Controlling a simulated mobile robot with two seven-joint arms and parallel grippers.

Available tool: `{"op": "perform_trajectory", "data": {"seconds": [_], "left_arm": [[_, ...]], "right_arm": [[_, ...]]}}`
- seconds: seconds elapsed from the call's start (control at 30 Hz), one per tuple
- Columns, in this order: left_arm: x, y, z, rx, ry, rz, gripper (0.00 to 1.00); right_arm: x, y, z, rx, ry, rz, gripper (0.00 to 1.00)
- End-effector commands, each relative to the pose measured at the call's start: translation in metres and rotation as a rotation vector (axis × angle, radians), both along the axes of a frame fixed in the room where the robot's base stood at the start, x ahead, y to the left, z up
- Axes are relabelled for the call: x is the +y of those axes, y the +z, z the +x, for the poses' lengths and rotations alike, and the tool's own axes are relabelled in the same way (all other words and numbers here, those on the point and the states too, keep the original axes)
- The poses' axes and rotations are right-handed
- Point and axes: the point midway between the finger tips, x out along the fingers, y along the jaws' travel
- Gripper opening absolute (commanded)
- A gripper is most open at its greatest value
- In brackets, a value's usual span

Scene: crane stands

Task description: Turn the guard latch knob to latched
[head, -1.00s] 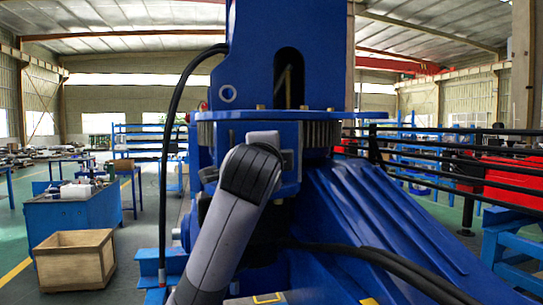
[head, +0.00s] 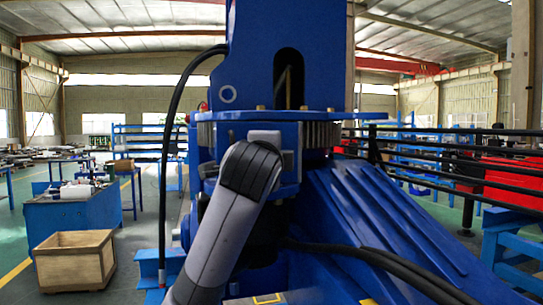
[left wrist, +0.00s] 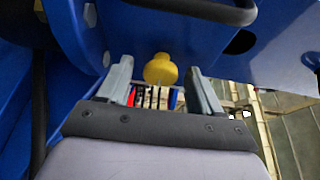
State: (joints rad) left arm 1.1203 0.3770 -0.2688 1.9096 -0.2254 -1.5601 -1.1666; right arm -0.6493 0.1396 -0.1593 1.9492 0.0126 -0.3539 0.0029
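The guard latch knob (left wrist: 160,70) is a yellow rounded knob in the left wrist view, at the blue crane stand's (left wrist: 230,42) surface. My left gripper (left wrist: 159,67) has its two grey fingers apart, one on each side of the knob. A gap shows between the knob and each finger, so the gripper is open and not clamped on it. In the head view my grey left arm reaches up to the blue machine and its gripper is hidden behind the arm. The knob is not visible there. My right gripper is in neither view.
The blue crane stand (head: 400,235) fills the middle and right of the head view. Black cables run along it. A wooden crate (head: 75,262) and a blue workbench (head: 70,212) stand at left. Black railings (head: 450,150) are at right. In the wrist view a dark bar crosses above the knob.

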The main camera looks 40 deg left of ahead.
Motion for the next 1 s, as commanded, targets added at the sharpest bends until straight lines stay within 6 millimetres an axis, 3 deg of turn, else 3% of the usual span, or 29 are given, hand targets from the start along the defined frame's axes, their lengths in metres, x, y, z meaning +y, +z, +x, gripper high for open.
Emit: {"op": "perform_trajectory", "data": {"seconds": [0.17,0.6,1.0], "left_arm": [[-0.003,0.000,-0.005,-0.002,0.000,0.000,0.65],[-0.030,0.000,-0.058,-0.002,0.000,0.000,0.65],[-0.033,0.001,-0.064,0.000,0.000,0.000,0.65]], "right_arm": [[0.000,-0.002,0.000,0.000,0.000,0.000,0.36],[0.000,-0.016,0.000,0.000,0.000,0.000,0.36],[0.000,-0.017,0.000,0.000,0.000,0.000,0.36]]}}
